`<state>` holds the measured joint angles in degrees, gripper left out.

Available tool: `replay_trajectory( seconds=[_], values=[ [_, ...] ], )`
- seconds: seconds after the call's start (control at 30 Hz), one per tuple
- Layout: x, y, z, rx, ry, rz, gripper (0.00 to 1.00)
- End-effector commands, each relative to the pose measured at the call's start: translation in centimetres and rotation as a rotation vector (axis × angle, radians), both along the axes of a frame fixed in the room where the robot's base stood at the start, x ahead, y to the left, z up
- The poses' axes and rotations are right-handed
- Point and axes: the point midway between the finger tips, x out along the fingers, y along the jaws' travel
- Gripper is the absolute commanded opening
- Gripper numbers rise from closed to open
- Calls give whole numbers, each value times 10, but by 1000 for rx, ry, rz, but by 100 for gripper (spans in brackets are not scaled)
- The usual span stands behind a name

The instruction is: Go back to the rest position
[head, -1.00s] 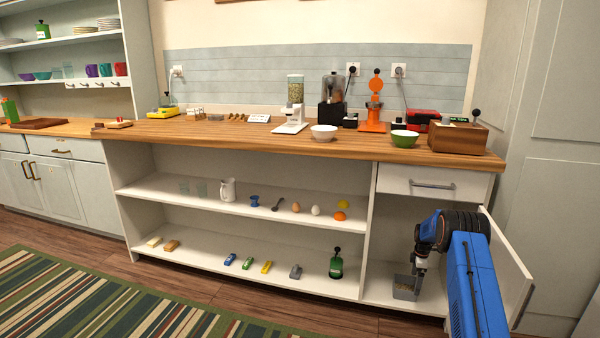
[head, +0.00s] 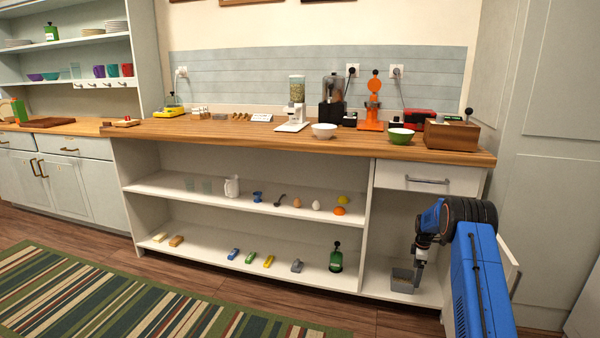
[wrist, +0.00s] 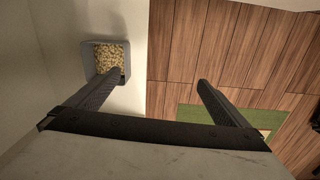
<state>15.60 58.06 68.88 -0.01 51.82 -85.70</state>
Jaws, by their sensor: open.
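My gripper (head: 418,254) hangs in front of the open lower right compartment of the counter. In the wrist view its two dark fingers (wrist: 160,88) are spread wide with nothing between them. A small grey bin (head: 403,279) stands on the compartment floor just behind and below the gripper. In the wrist view the bin (wrist: 89,70) holds pale yellow-brown pellets and lies beyond the left fingertip. I cannot tell whether the finger touches it.
The compartment's door (head: 509,262) is open at the right, close to my arm. A drawer (head: 428,180) above is shut. Shelves to the left hold several small items, including a green bottle (head: 336,260). The wooden floor before the counter is clear, with a striped rug (head: 120,300) at left.

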Motion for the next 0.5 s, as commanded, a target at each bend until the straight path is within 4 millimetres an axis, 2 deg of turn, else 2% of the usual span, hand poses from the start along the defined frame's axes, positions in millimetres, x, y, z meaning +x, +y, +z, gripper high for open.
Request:
replay_trajectory(
  seconds=[0.27, 0.5],
  values=[
    [-16, 22, 74, -4, -28, -78, 100],
    [-46, 51, 158, -5, -62, -179, 100]
  ],
)
